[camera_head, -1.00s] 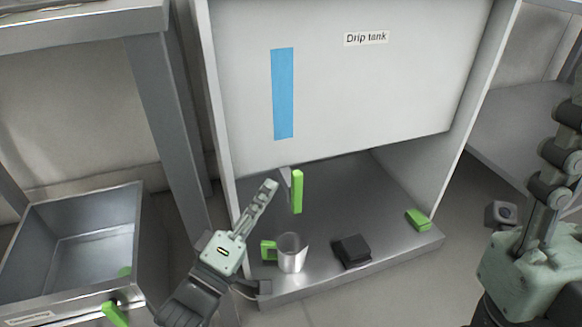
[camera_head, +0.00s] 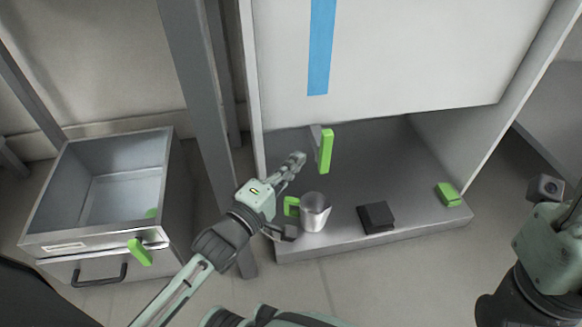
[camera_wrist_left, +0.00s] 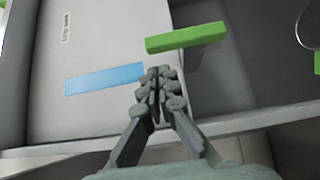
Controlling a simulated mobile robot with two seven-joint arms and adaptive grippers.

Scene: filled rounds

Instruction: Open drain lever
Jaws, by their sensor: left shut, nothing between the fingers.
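The drain lever is a green upright handle (camera_head: 326,151) on a short grey arm below the front panel of the drip tank (camera_head: 430,50). It also shows as a green bar in the left wrist view (camera_wrist_left: 186,38). My left gripper (camera_head: 301,157) is shut and empty, just left of the lever and apart from it. In the left wrist view my fingertips (camera_wrist_left: 157,72) are together below the bar, with a small gap. My right gripper (camera_head: 550,245) shows only in part at the right edge, and its fingertips are out of view.
A metal cup with a green handle (camera_head: 315,213) stands on the cabinet floor below the lever. A black block (camera_head: 376,217) and a green block (camera_head: 448,194) lie to its right. An open drawer (camera_head: 170,210) and a grey post (camera_head: 205,130) are on the left.

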